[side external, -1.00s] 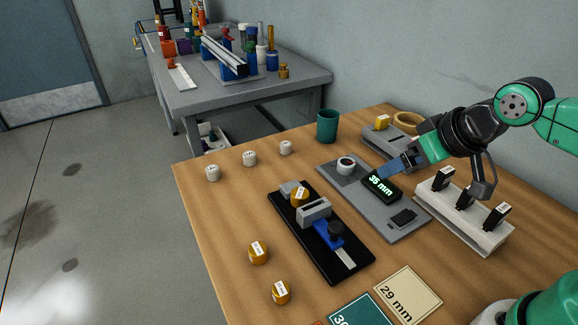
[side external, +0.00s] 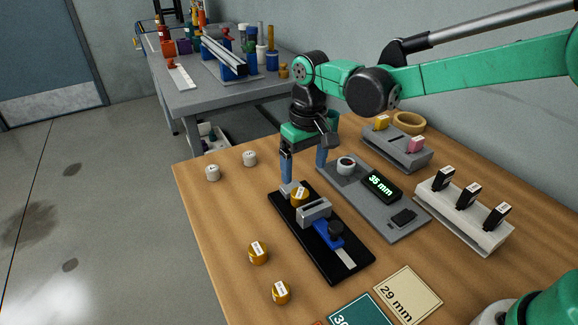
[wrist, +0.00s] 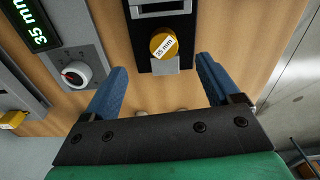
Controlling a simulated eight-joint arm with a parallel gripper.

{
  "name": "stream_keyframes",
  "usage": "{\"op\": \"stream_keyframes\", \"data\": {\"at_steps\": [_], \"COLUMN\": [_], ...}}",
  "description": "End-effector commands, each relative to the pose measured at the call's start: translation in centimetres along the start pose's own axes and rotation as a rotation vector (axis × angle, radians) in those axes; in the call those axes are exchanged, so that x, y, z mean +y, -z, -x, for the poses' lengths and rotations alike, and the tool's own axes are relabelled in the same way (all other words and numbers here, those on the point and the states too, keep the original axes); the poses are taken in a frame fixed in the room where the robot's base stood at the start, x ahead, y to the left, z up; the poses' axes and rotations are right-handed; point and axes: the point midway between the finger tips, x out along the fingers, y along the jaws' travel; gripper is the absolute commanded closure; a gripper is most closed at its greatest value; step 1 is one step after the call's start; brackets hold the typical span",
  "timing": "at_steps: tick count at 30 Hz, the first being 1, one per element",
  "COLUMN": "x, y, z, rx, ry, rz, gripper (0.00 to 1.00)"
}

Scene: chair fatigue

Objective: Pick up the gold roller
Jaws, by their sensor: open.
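A gold roller (side external: 299,197) with a white label sits on the black fixture (side external: 339,268), at its far end near a grey block. In the wrist view this gold roller (wrist: 163,44) reads "35 mm" and lies ahead of the fingertips, centred between them. Two more gold rollers stand on the table at the front left, one upper (side external: 258,252) and one lower (side external: 281,292). My gripper (side external: 303,174) is open and empty with its blue fingers pointing down, above and behind the fixture's far end. It also shows in the wrist view (wrist: 162,68).
A grey gauge base (side external: 405,231) with a "35 mm" display stands right of the fixture. A white rack (side external: 475,232) with black pieces and a grey rack (side external: 400,150) stand farther right. Two white rollers (side external: 212,173) (side external: 249,158) stand at the left edge. Cards lie in front.

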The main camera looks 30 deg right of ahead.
Motion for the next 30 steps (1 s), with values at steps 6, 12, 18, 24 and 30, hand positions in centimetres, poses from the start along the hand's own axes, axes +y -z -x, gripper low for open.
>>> {"op": "stream_keyframes", "data": {"at_steps": [6,12,18,24,30], "x": [-0.5,-0.5,-0.5,-0.5,-0.5], "y": [0.4,0.3,0.2,0.2,0.2], "z": [-1.9,-4.8,-6.4,-6.5,-6.5], "rx": [-0.028,-0.026,-0.025,-0.025,-0.025], "ry": [-0.004,-0.004,-0.004,-0.004,-0.004], "rz": [0.003,0.003,0.003,0.003,0.003], "gripper": [0.17,0.17,0.17,0.17,0.63]}}
